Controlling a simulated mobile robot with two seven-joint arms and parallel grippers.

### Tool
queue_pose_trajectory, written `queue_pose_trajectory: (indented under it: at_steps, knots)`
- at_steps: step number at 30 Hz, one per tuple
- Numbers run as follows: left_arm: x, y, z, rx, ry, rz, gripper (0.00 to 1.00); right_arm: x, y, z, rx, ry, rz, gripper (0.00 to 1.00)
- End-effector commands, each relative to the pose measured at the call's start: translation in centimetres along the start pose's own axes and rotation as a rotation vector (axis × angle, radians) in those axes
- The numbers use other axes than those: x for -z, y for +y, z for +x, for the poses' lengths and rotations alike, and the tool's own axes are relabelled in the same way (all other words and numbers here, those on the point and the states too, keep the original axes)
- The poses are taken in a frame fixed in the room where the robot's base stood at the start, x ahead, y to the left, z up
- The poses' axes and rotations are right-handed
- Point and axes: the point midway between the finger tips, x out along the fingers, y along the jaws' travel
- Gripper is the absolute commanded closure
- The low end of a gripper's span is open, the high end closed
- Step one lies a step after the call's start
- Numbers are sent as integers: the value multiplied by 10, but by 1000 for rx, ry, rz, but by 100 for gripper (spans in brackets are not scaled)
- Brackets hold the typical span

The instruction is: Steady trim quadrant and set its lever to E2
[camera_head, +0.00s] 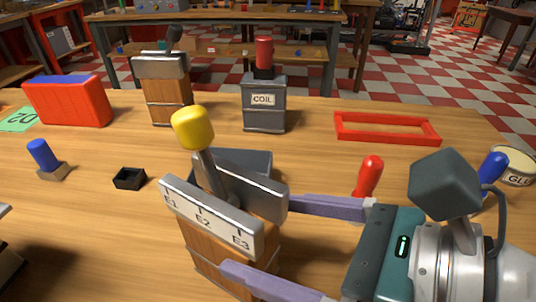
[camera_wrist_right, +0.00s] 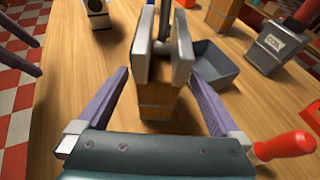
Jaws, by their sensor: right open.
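The trim quadrant (camera_head: 205,258) is a wooden block with two metal plates on top, the front one marked E1, E2 and E3. Its lever, with a yellow knob (camera_head: 193,128), rises between the plates and leans toward the E1 end. The lever's foot is hidden behind the front plate. My right gripper (camera_head: 257,237) is open, with its purple fingers either side of the block's right end. In the right wrist view the wooden body (camera_wrist_right: 160,98) stands between the fingertips, with visible gaps at both sides.
A dark grey open tray (camera_head: 245,162) is close behind the quadrant. A red-handled tool (camera_head: 369,176) stands beside my right gripper. The COIL box (camera_head: 264,112), another wooden lever block (camera_head: 168,100) and a red frame (camera_head: 388,129) stand farther back.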

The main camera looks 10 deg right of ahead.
Motion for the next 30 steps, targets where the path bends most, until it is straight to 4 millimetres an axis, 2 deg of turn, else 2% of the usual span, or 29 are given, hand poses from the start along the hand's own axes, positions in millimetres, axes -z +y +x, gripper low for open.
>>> queue_pose_trajectory:
  at_steps: [3, 9, 14, 22, 30]
  knots:
    - [-2, 0, 7, 2, 0, 2, 0, 1, 0, 25, -1, -2, 1, 0]
    - [-4, 0, 14, 2, 0, 3, 0, 2, 0, 53, -2, 0, -2, 0]
    - [-5, 0, 15, 2, 0, 3, 0, 0, 0, 62, -1, 1, -2, 0]
    - [-4, 0, 15, 1, 1, 1, 0, 0, 1, 63, -1, 2, -3, 0]
    - [-4, 2, 15, -5, 2, -6, 0, 0, 1, 63, -1, 2, -3, 30]
